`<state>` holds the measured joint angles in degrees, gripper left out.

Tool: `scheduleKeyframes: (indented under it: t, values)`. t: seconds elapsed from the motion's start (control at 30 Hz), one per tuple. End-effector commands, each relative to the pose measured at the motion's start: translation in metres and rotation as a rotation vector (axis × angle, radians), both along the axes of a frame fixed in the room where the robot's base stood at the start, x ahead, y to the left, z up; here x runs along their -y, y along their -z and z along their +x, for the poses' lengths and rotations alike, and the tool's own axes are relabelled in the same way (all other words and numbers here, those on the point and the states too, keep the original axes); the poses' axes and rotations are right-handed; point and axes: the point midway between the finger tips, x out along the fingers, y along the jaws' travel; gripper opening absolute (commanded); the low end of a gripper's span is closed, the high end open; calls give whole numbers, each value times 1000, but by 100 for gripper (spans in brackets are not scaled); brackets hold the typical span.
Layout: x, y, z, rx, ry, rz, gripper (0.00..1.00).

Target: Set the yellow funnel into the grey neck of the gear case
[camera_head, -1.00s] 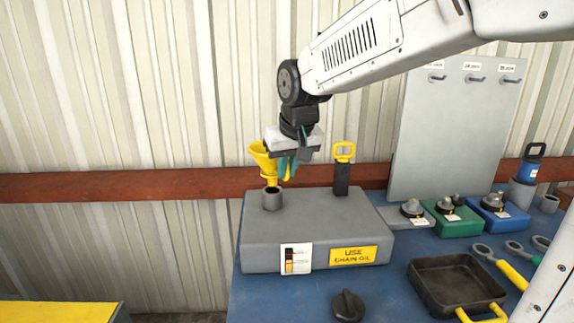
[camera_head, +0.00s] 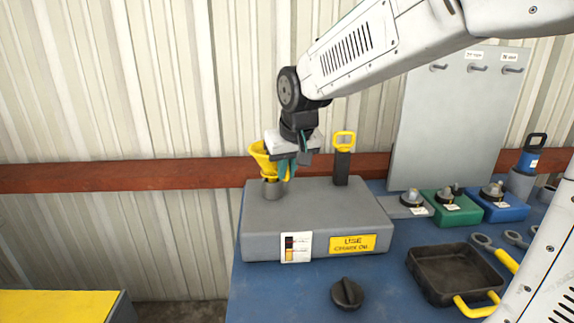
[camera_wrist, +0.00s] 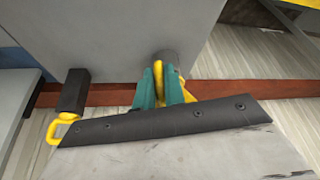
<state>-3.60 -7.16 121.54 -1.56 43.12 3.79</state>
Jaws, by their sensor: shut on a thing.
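The yellow funnel (camera_head: 262,161) is upright over the grey neck (camera_head: 270,191) of the gear case (camera_head: 318,216). Its narrow lower end meets the neck's opening and seems to be inside it, but the rim hides how deep. My gripper (camera_head: 288,168) is shut on the funnel's right side with teal fingers. In the wrist view, a strip of the yellow funnel (camera_wrist: 158,76) shows between the teal fingers (camera_wrist: 160,92), with the neck (camera_wrist: 168,57) right beyond it.
A yellow-handled dipstick (camera_head: 343,155) stands in the case, right of my gripper. A black cap (camera_head: 347,294) lies in front on the blue bench (camera_head: 290,293). A black pan (camera_head: 450,273) is at the right. A grey panel with hooks (camera_head: 455,135) stands behind.

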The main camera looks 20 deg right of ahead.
Motion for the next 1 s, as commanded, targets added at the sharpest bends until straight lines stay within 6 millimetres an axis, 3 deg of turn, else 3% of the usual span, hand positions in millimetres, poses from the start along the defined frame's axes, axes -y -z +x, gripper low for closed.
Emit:
scheduleKeyframes:
  t: [0.87,0.9,0.97,1.0]
  values:
    - [0,17,0,0,0,0,0]
    - [0,17,0,0,0,0,17]
    - [0,17,0,0,0,0,33]
    - [0,17,0,0,0,0,37]
